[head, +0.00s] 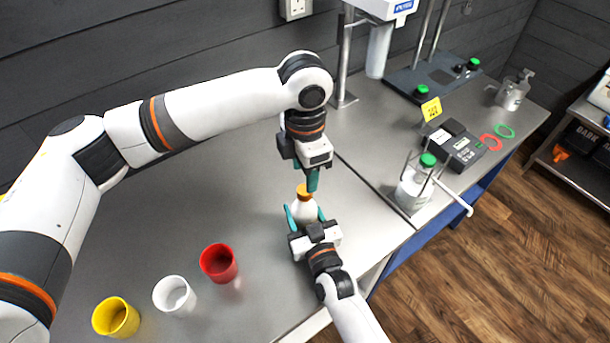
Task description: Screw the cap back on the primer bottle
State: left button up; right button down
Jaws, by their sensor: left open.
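The primer bottle (303,211) is white and stands upright on the grey bench. An orange cap (303,190) sits at the top of its neck; how far it is screwed down cannot be seen. My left gripper (312,182) points down from above, open, with its teal fingers right beside and above the cap. They partly overlap the cap in the head view, and whether they touch it is unclear. My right gripper (305,216) reaches in from the front, its teal fingers on both sides of the bottle's body and closed against it. It hides the bottle's lower part.
Red (219,263), white (174,295) and yellow (116,317) cups stand at the front left. A green-capped bottle in a wire holder (414,188) and a dark device (452,145) are to the right.

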pick_arm(q)
jog(key=shift+c, duration=0.4)
jog(key=n, duration=0.5)
jog(key=shift+r, duration=0.15)
jog(key=n, duration=0.6)
jog(key=shift+r+n, duration=0.25)
jog(key=shift+n, duration=0.05)
jog(key=n, duration=0.4)
jog(key=shift+r, duration=0.15)
jog(key=n, duration=0.6)
jog(key=shift+r+n, duration=0.25)
jog(key=shift+n, duration=0.15)
jog(key=n, duration=0.4)
jog(key=shift+r, duration=0.15)
jog(key=n, duration=0.6)
jog(key=shift+r, duration=0.25)
jog(key=n, duration=0.4)
jog(key=shift+r+n, duration=0.2)
jog(key=shift+n, duration=0.2)
jog(key=n, duration=0.6)
jog(key=shift+r, duration=0.2)
